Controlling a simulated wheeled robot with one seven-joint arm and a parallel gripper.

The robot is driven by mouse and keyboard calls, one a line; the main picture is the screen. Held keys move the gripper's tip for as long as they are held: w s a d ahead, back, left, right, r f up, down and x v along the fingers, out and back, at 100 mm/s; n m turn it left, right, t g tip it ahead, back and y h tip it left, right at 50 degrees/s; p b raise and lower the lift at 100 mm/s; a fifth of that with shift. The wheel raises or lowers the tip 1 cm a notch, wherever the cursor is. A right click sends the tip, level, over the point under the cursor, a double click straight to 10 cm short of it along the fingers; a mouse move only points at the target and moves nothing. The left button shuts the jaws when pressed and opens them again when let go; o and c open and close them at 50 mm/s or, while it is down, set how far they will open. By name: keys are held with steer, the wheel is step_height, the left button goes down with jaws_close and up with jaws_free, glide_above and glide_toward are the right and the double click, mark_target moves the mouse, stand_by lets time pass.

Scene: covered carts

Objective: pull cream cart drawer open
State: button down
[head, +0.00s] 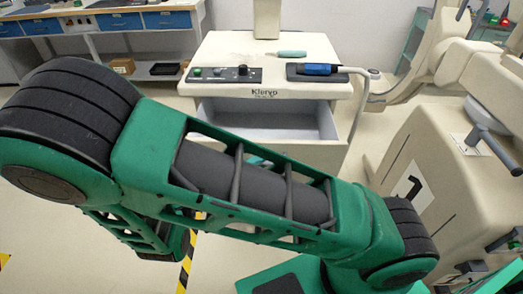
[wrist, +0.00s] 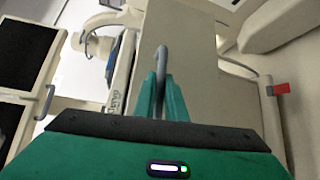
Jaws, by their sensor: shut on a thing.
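The cream cart (head: 222,52) stands in the middle of the head view with "Klervo" on its front edge. Its drawer (head: 262,119) is out, and the pale, empty-looking inside shows below the top. My green arm hides much of the drawer front and its handle in the head view. In the wrist view the grey bar handle (wrist: 161,58) stands on the cream drawer front (wrist: 197,62). My gripper (wrist: 163,92) is shut on this handle, with its green fingers on either side of it. I cannot make out my gripper in the head view.
A control panel (head: 223,74), a teal tool (head: 291,54) and a blue-handled probe (head: 317,69) lie on the cart top. A cream machine (head: 440,165) stands close on the right. A workbench (head: 112,22) with blue drawers stands back left. Floor is clear left of the cart.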

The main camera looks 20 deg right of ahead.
steer(key=shift+s+a, duration=0.2)
steer(key=shift+s, duration=0.3)
steer(key=shift+s+a, duration=0.2)
steer(key=shift+s, duration=0.3)
steer(key=c, duration=1.8)
jaws_free()
steer(key=v, duration=1)
steer(key=shift+a, duration=0.4)
steer(key=shift+s, duration=0.1)
